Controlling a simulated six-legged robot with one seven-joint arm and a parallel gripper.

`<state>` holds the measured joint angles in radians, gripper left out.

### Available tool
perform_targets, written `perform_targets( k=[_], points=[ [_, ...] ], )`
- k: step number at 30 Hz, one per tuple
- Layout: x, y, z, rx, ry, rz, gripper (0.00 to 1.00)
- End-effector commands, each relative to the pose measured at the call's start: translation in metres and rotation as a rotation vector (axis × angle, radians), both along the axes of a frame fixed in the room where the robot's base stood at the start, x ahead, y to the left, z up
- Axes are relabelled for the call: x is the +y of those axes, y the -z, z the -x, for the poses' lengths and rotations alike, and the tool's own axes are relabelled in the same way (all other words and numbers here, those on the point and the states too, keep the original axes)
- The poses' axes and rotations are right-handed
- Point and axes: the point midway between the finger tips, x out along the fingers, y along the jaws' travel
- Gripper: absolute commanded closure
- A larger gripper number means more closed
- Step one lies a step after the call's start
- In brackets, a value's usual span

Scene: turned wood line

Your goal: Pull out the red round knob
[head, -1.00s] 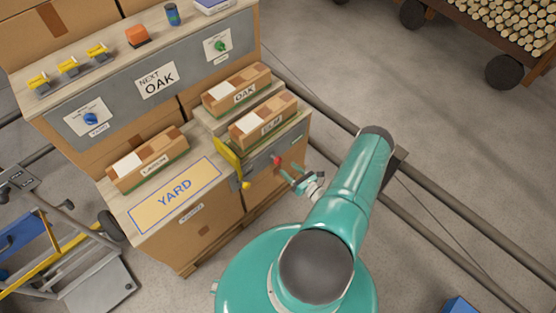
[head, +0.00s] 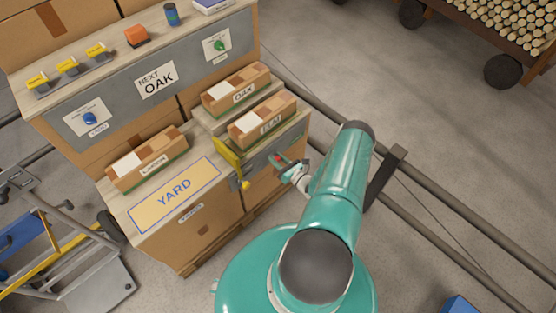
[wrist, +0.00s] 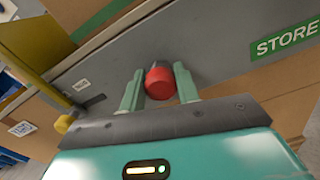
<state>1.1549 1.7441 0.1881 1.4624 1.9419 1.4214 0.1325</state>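The red round knob (wrist: 160,82) sits on the grey front panel (wrist: 215,50) of the low bench in the wrist view. It lies between the two teal fingers of my gripper (wrist: 158,90), with a small gap showing at the right finger. The left finger is very near the knob; I cannot tell whether it touches. In the head view the knob (head: 277,158) is a small red spot at the tips of my gripper (head: 283,163), partly hidden by the fingers.
A yellow lever (head: 230,158) with a yellow ball end stands left of the knob. Boxes marked ELM (head: 263,120), OAK (head: 236,88) and LARCH (head: 148,159) stand on the bench, beside a YARD plate (head: 174,194). A green STORE label (wrist: 286,38) is right of the knob.

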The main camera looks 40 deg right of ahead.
Motion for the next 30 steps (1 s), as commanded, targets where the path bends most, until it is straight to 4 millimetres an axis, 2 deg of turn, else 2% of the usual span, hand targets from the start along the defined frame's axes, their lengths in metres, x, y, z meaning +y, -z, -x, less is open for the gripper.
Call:
perform_targets(
  k=[5, 13, 21, 22, 24, 25, 30],
  points=[
    [0.000, 0.000, 0.001, 0.000, 0.000, 0.000, 1.00],
    [-0.002, 0.000, 0.033, 0.001, 0.002, 0.000, 1.00],
    [-0.001, 0.000, 0.036, 0.001, 0.001, 0.001, 1.00],
    [-0.002, 0.001, 0.037, 0.001, 0.001, 0.001, 0.65],
    [-0.002, 0.001, 0.037, 0.002, 0.000, 0.001, 0.51],
    [-0.001, 0.001, 0.036, 0.001, 0.001, 0.001, 0.47],
    [-0.001, 0.000, 0.035, 0.001, 0.000, 0.000, 0.47]
  ],
)
